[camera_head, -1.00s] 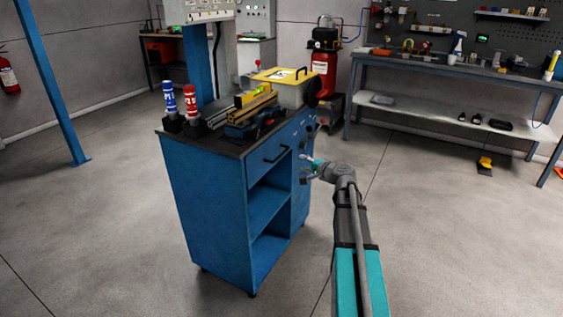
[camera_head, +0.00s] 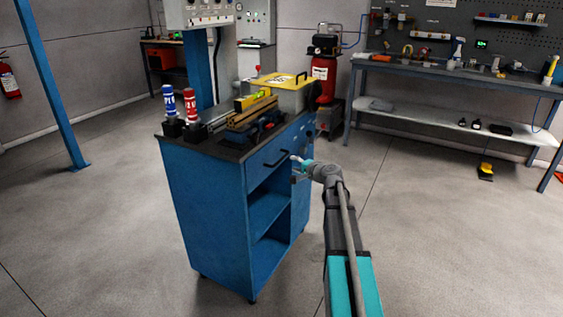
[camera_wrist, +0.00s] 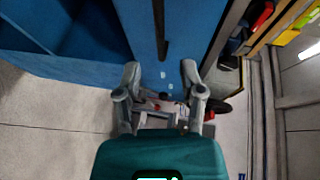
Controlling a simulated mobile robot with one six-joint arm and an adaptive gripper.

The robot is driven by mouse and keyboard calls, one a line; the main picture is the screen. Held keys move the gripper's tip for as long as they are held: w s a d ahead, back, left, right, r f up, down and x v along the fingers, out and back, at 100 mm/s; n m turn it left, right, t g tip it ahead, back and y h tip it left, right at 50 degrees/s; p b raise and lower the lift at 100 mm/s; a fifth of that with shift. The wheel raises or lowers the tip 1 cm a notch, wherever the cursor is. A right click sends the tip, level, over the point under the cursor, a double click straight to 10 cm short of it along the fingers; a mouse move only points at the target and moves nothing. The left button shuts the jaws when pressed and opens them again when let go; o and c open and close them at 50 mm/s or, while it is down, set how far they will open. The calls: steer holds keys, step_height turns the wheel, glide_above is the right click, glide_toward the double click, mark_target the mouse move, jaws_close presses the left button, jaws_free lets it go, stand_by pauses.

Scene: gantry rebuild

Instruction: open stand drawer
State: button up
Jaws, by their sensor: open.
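The blue stand (camera_head: 208,205) has a drawer (camera_head: 256,172) at its top, under the dark worktop, and the drawer is shut. Its dark bar handle (camera_head: 275,157) sits on the drawer front. My gripper (camera_head: 294,167) is open and empty, just right of the handle and apart from it. In the wrist view, the handle (camera_wrist: 160,32) is a dark bar on the blue front, ahead of my gripper (camera_wrist: 161,72) and roughly in line with the gap between the fingers. The inside of the drawer is hidden.
On the stand are blue (camera_head: 170,103) and red (camera_head: 190,104) bottles, a yellow level (camera_head: 251,98) and a yellow-lidded box (camera_head: 288,93). Open shelves (camera_head: 268,212) lie below the drawer. A workbench (camera_head: 450,75) is at the back right. The floor before the stand is clear.

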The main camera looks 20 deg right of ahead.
mark_target(282, 158)
steer(key=b+x, duration=0.1)
steer(key=x, duration=0.7)
steer(key=shift+w+a, duration=0.1)
steer(key=shift+w, duration=0.15)
jaws_close()
